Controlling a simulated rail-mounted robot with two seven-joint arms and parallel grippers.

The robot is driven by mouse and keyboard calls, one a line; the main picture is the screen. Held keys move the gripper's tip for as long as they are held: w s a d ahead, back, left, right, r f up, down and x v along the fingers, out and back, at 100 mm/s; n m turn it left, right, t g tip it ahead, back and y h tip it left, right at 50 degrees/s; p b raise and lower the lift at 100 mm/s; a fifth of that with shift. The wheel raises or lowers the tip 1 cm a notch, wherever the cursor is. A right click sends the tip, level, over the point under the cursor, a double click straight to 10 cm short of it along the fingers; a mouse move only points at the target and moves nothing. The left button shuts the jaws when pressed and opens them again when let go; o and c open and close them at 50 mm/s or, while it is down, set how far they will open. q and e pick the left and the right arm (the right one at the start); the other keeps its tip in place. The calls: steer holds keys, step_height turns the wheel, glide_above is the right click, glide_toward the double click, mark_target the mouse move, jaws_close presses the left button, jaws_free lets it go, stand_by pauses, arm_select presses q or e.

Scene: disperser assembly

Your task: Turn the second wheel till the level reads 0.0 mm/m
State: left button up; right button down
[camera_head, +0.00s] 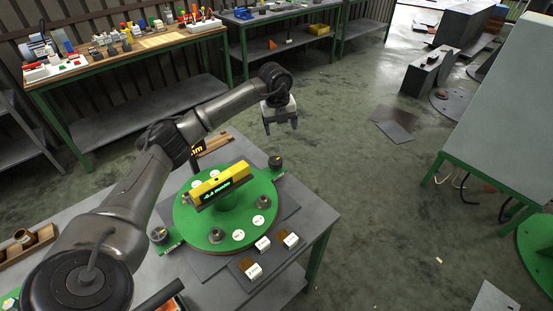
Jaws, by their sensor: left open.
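A yellow level (218,186) with a lit green display lies across the round green plate (185,215) on the grey table. The display's digits are too small to read surely. A dark wheel (275,162) sits on a green tab at the plate's far right, another wheel (159,237) on a tab at the near left. I cannot tell which is the second. My left gripper (281,128) is open and empty, fingers pointing down, beyond the far-right wheel and apart from it. My right gripper is out of view.
Dark knobs (216,236) and round white labels stand on the plate. Small white-labelled blocks (254,271) lie on the table near its front. Benches with tools (130,50) line the back wall. The floor right of the table is mostly clear.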

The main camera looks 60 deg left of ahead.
mark_target(275, 160)
arm_select(q)
steer(key=f, duration=0.4)
steer(key=s+f+n+b, duration=0.1)
steer(key=f, duration=0.4)
steer(key=f+n+g+b, duration=0.1)
steer(key=f, duration=0.4)
steer(key=shift+s, duration=0.4)
steer(key=shift+c, duration=0.3)
steer(key=c, duration=0.9)
steer(key=shift+o, duration=0.2)
steer(key=shift+r, duration=0.1)
